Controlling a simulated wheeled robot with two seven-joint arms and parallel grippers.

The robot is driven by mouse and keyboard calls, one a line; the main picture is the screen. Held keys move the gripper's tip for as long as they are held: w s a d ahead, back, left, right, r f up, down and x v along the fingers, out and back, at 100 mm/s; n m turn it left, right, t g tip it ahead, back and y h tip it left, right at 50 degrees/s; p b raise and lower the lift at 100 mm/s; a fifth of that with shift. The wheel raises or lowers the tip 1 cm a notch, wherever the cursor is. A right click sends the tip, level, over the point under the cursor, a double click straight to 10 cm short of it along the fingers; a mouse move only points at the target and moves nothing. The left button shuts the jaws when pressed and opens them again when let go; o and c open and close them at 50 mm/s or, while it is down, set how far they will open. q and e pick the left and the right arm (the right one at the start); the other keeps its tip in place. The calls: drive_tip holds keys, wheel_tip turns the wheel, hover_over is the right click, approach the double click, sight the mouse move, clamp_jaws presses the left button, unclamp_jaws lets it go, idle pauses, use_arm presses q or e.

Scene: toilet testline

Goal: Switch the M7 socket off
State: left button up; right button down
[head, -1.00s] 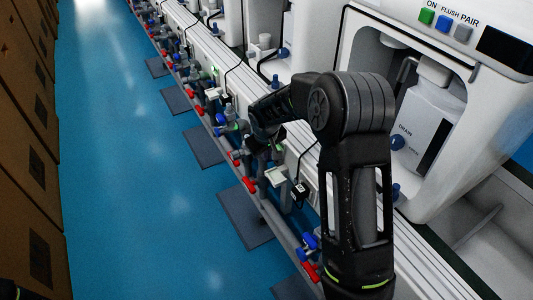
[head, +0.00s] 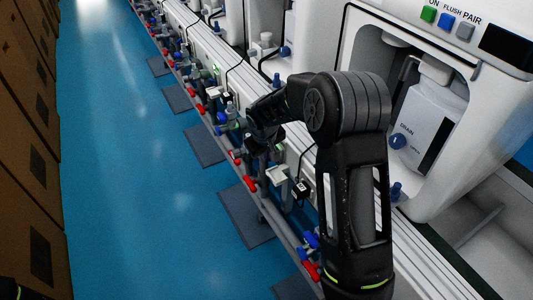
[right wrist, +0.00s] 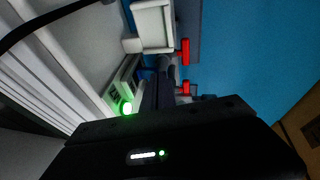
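My right arm reaches down and left over the rail in the head view. Its gripper (head: 268,143) is at the row of valves and sockets, dark against dark parts. A socket panel with a lit green light (right wrist: 126,107) shows just beyond the gripper body in the right wrist view. A small green light also shows beside the gripper in the head view (head: 280,147). I cannot read an M7 label. In the right wrist view only dark finger parts (right wrist: 160,88) show, so their opening is unclear. My left gripper is not in view.
A white bracket (right wrist: 153,25) stands close to the gripper. Red valve handles (head: 250,184) and blue ones (head: 310,240) line the pipe. White toilet units (head: 440,120) stand right; the blue floor (head: 130,200) is open on the left.

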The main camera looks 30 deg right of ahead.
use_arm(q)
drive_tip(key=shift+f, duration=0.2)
use_arm(e)
drive_tip(key=shift+a+f, duration=0.3)
drive_tip(key=shift+f, duration=0.05)
drive_tip(key=shift+d+r, duration=0.1)
drive_tip(key=shift+d, duration=0.05)
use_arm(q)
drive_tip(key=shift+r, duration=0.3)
use_arm(e)
drive_tip(key=shift+d+r, duration=0.15)
drive_tip(key=shift+d, duration=0.5)
